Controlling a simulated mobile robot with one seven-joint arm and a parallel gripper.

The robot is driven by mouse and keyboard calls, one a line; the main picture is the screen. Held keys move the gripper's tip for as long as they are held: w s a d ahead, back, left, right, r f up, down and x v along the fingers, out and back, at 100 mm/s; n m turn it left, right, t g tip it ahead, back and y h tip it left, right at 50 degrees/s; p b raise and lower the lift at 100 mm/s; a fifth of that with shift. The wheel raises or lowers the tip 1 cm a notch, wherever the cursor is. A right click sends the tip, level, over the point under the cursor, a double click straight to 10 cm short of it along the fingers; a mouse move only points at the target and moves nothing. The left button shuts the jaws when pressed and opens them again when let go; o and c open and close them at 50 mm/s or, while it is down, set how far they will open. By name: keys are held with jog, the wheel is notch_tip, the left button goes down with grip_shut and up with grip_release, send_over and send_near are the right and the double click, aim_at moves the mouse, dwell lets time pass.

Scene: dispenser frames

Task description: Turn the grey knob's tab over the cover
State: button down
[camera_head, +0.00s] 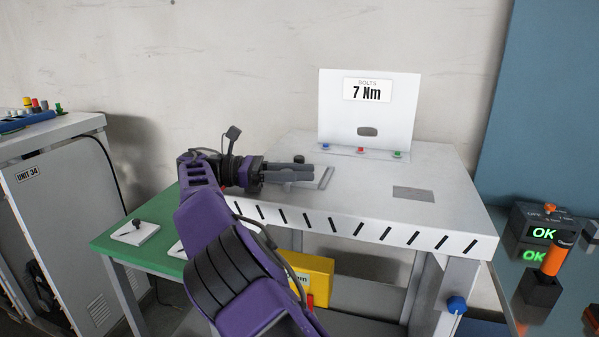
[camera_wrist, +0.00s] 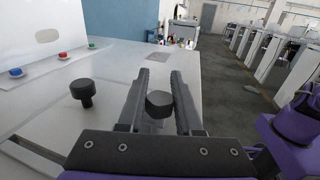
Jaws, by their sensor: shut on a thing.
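A dark grey knob (camera_wrist: 160,103) stands between the two fingers of my gripper (camera_wrist: 160,80) in the wrist view, and the fingers are shut on it. In the head view my gripper (camera_head: 312,172) lies low over the left part of the white bench top, and its fingers hide the held knob. A second dark knob (camera_wrist: 82,92) stands on a stem to the left of the fingers, apart from them; it shows behind my gripper in the head view (camera_head: 299,158). I see no tab on either knob, and I cannot tell which part is the cover.
A flat grey plate (camera_head: 413,193) lies on the bench's right side, clear of my gripper. An upright white panel (camera_head: 367,125) marked "7 Nm" stands at the back, with coloured buttons (camera_head: 360,150) before it. A narrow grey strip (camera_head: 326,178) lies beside the fingertips.

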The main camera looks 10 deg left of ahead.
jog(key=shift+d, duration=0.1)
dwell(0.3)
jog(key=c, duration=0.6)
grip_release()
